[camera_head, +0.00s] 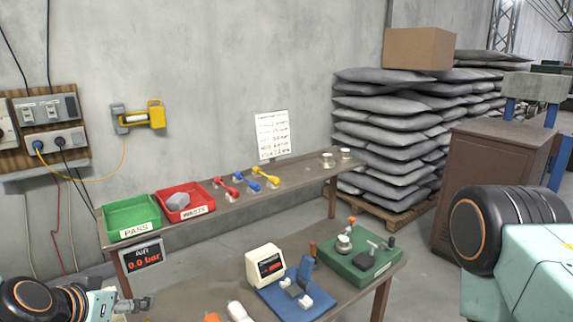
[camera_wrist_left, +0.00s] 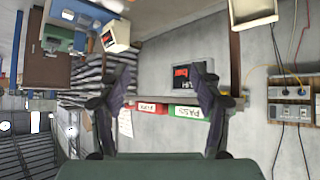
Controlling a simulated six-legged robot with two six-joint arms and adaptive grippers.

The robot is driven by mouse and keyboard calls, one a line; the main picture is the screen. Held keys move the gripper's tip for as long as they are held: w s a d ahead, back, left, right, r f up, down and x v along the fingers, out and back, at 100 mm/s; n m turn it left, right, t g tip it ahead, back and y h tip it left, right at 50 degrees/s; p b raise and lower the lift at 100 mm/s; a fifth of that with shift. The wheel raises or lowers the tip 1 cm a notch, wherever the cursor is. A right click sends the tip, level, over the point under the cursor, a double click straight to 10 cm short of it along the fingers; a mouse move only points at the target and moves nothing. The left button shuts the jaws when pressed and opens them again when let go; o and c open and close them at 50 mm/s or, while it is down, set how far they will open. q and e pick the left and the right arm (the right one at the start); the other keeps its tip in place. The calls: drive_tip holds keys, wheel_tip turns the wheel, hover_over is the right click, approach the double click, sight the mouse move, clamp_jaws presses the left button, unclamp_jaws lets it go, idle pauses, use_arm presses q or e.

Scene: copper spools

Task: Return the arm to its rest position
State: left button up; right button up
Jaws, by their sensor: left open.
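My left arm comes in at the bottom left of the head view, with its gripper (camera_head: 136,304) low near the front left edge of the workbench (camera_head: 205,290). In the left wrist view the two dark fingers of my left gripper (camera_wrist_left: 160,100) stand wide apart with nothing between them.
A green PASS bin (camera_head: 131,214) and a red WASTE bin (camera_head: 183,201) stand on the back shelf (camera_head: 290,180). The bench carries a white display box (camera_head: 264,265), a blue fixture (camera_head: 296,290) and a green board (camera_head: 362,262). Stacked grey sacks (camera_head: 385,130) stand behind.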

use_arm(q)
drive_tip(key=s+d+f+g, duration=0.2)
drive_tip(key=s+f+g, duration=0.1)
drive_tip(key=s+f, duration=0.6)
drive_tip(key=s+d+f+n+g+y, duration=0.15)
drive_tip(key=s+f+g, duration=0.25)
drive_tip(key=s+f, duration=0.55)
drive_tip(key=s+d+f+g+h, duration=0.1)
drive_tip(key=s+d+f+g, duration=0.35)
drive_tip(key=s, duration=0.85)
wheel_tip(320, 180, down, 25)
drive_tip(key=a+t+b, duration=0.1)
drive_tip(key=b, duration=2.3)
drive_tip(key=shift+w+t+y+b, duration=0.3)
drive_tip(key=shift+w+t+y, duration=0.05)
drive_tip(key=shift+w, duration=0.05)
use_arm(e)
wheel_tip(320, 180, down, 24)
drive_tip(key=shift+f, duration=0.25)
use_arm(q)
drive_tip(key=shift+a, duration=0.1)
use_arm(e)
drive_tip(key=shift+a, duration=0.1)
use_arm(q)
drive_tip(key=shift+r, duration=0.1)
use_arm(e)
drive_tip(key=shift+r, duration=0.1)
